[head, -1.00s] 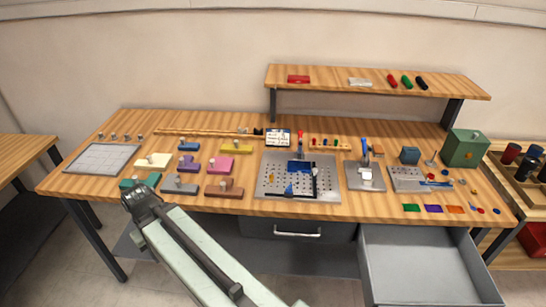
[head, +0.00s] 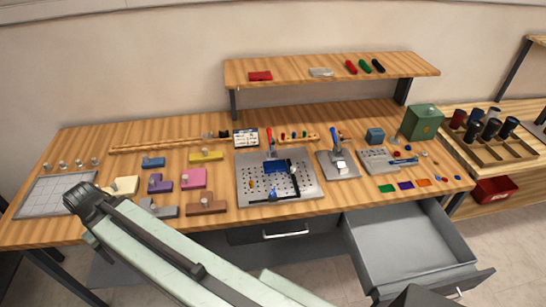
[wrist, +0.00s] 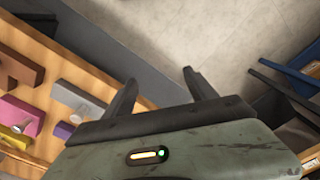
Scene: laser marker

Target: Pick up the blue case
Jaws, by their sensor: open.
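Several blue things lie on the workbench in the head view, and I cannot tell for sure which is the blue case. A flat blue piece (head: 275,166) sits on the perforated metal plate (head: 250,195) at the middle. A small blue box (head: 375,136) stands at the right, near the green cabinet. A blue block with a pale knob (head: 153,162) lies at the left. My gripper (wrist: 159,82) shows in the wrist view, its two dark fingers apart with nothing between them. In the head view I cannot make out the gripper.
An open grey drawer (head: 410,245) juts out at the bench's front right. Coloured blocks such as a pink one (head: 194,178) crowd the left. A shelf (head: 300,77) spans the back. A side table with dark cups (head: 490,128) and a red bin (head: 494,189) stands right.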

